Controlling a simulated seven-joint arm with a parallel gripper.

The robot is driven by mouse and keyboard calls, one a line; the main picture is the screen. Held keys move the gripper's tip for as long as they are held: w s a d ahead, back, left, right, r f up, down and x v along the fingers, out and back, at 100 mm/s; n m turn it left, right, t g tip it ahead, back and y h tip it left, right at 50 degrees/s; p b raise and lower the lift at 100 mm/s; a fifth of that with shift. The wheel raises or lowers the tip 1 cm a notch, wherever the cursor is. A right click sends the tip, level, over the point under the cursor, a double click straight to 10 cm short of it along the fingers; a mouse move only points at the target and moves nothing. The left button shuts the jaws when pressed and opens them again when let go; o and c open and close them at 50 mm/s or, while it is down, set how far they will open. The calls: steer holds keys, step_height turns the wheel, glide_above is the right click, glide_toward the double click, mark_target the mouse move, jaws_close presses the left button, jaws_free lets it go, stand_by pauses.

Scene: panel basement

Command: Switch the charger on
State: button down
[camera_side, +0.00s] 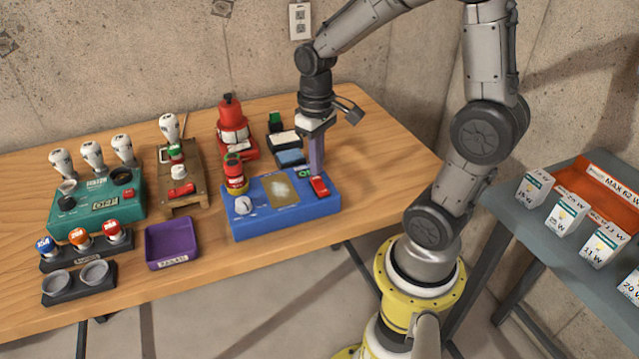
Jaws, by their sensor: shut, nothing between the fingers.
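A blue box (290,220), which looks like the charger though I cannot read a name on it, lies on the wooden table. It has a white knob (243,205) at its left, a tan plate (274,192) in the middle and a red switch (319,187) at its right. A small green marking (304,174) is behind the switch. My gripper (316,172) is shut and empty, pointing down just behind the red switch. I cannot tell whether it touches the switch or which way the switch is set.
Behind are a red lamp-like device (232,130) and small dark blocks (290,157). A purple tray (172,243), a green tester with bulbs (97,205) and a wooden stand (180,185) are left. Table is clear at right.

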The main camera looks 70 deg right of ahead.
mark_target(316, 179)
steer(key=shift+f, duration=1)
stand_by(1.0)
steer(key=shift+r, duration=3.55)
steer(key=s+a+r+n+t, duration=0.3)
steer(key=s+a+r+t, duration=0.2)
steer(key=s+a, duration=0.4)
steer(key=shift+t, duration=0.3)
